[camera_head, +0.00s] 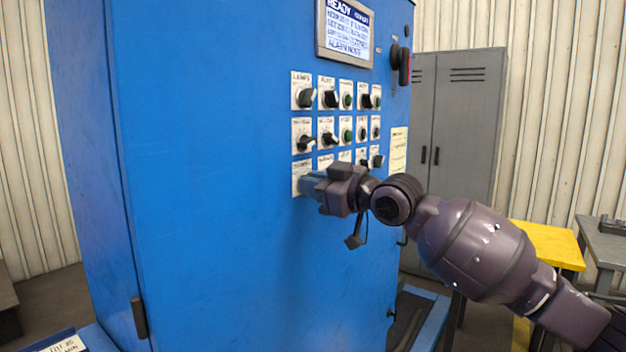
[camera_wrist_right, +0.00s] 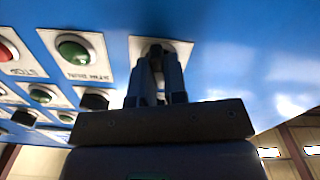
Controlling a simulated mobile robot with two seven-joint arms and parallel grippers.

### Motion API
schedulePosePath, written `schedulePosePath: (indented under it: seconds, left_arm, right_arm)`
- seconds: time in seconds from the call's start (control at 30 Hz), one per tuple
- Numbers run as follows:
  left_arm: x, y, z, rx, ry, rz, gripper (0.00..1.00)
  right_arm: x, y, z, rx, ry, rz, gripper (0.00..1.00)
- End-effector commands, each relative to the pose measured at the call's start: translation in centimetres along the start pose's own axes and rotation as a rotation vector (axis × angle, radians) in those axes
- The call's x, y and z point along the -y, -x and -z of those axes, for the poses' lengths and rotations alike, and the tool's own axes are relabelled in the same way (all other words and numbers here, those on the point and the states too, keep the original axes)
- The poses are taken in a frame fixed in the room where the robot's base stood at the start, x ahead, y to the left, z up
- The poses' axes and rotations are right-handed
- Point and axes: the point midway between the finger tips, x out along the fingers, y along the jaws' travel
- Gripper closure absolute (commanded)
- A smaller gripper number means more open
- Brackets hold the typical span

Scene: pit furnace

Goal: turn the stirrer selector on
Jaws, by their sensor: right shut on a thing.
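The blue cabinet (camera_head: 215,240) carries rows of black selectors and buttons on white plates. My right gripper (camera_head: 310,184) is at the left plate (camera_head: 299,168) of the bottom row, and its fingers hide the knob there. The label above it is too small to read surely. In the right wrist view my gripper (camera_wrist_right: 157,62) is shut on the dark selector knob (camera_wrist_right: 156,47), in the middle of its white plate (camera_wrist_right: 183,46). The knob's turned position is mostly hidden by the fingers. My left gripper is not in view.
A green button (camera_wrist_right: 74,51) sits on the neighbouring plate, close to my fingers. A display (camera_head: 345,30) is above the rows, and a red-and-black main switch (camera_head: 402,64) is at upper right. A grey locker (camera_head: 465,120) and a yellow-topped table (camera_head: 548,243) stand behind my arm.

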Motion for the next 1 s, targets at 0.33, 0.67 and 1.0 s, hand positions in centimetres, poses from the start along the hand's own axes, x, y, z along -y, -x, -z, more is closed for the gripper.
schedulePosePath:
  seconds: [0.33,0.67,1.0]
  left_arm:
    - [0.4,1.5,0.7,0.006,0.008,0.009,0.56]
    - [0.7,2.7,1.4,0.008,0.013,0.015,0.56]
    - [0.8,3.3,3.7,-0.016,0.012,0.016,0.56]
  right_arm:
    - [-0.2,0.1,0.5,-0.002,-0.325,0.0,1.0]
    - [-0.3,0.0,0.4,-0.002,-0.611,0.0,1.0]
    - [-0.3,0.0,0.1,-0.001,-0.794,0.0,1.0]
